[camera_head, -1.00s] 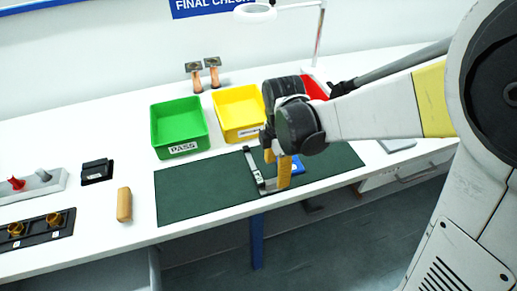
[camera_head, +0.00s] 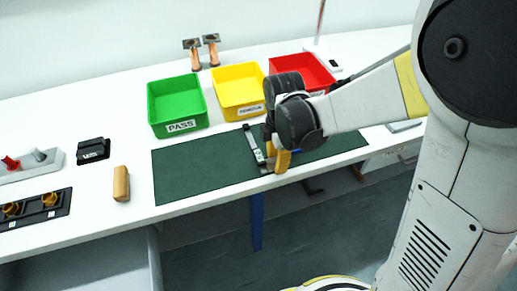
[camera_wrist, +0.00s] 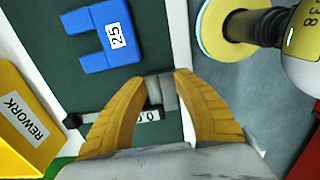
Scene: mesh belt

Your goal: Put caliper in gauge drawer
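The caliper, grey and black, lies on the green mat (camera_head: 195,178) near its front edge; its beam (camera_head: 252,141) shows left of my gripper in the head view. My gripper (camera_head: 277,168) points down over the caliper's near end. In the wrist view its two yellow fingertips (camera_wrist: 162,76) close on either side of a grey part of the caliper, and its display (camera_wrist: 147,116) shows partly between the fingers. A pale drawer front (camera_head: 385,160) shows under the table at right, partly hidden by my arm; I cannot tell whether it is the gauge drawer.
A blue block marked 25 (camera_wrist: 106,36) lies on the mat near the fingers. Green (camera_head: 178,104), yellow (camera_head: 238,92) and red (camera_head: 300,72) bins stand behind the mat. A tan block (camera_head: 121,184) and black box (camera_head: 93,151) are left. The mat's left half is clear.

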